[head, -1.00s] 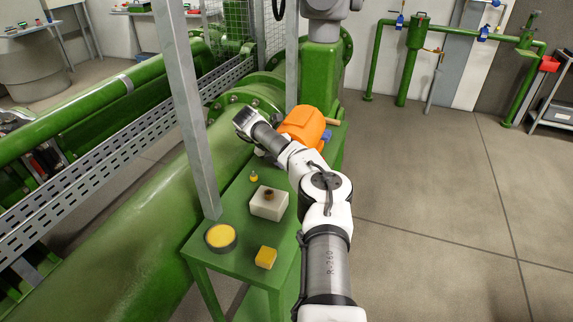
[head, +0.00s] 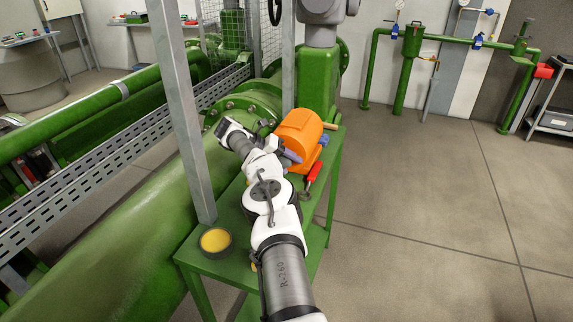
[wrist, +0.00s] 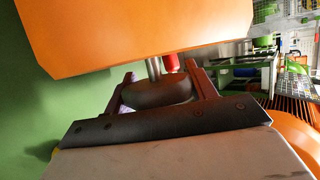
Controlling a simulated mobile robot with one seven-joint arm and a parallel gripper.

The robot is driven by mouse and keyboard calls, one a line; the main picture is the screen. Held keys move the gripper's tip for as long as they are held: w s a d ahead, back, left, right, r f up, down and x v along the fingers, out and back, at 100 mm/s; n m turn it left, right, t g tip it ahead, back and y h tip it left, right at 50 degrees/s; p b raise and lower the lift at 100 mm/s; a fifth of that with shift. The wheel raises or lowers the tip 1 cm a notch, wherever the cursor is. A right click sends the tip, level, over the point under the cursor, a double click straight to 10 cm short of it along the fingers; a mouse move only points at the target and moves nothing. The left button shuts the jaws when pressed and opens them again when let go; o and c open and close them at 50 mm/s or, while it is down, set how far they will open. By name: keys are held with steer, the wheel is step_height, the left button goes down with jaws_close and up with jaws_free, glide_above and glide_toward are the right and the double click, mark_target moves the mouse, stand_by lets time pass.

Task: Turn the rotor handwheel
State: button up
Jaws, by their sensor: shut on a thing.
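The orange rotor housing (head: 300,136) sits on the green bench and fills the top of the wrist view (wrist: 140,35). A dark, rounded handwheel (wrist: 157,92) sits on a short metal shaft just below the housing in the wrist view. My gripper (wrist: 160,70) has its two reddish-brown fingers on either side of the handwheel and is shut on it. In the head view I cannot make out the fingers or the handwheel; my arm reaches in at the left of the housing.
A red-handled tool (head: 314,172) lies right of my arm on the green bench (head: 205,258). A grey post (head: 180,110) and large green pipe (head: 150,215) are close on the left. The floor (head: 420,180) at right is clear.

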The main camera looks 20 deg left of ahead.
mark_target(286, 133)
steer(key=shift+d, duration=0.1)
steer(key=o, duration=1)
steer(key=shift+o, duration=0.4)
steer(key=r, duration=0.3)
steer(key=r+b, duration=0.1)
steer(key=r, duration=0.6)
steer(key=shift+w+a+b, duration=0.4)
steer(key=r, duration=0.2)
steer(key=d+r, duration=0.1)
steer(key=r, duration=0.1)
steer(key=s+d+r, duration=0.1)
steer(key=r, duration=0.1)
steer(key=shift+s, duration=0.1)
steer(key=shift+c, duration=0.4)
steer(key=r+p, duration=0.2)
steer(key=a+r+p, duration=0.1)
steer(key=r+p, duration=0.1)
steer(key=shift+w+p, duration=0.2)
steer(key=shift+p, duration=0.15)
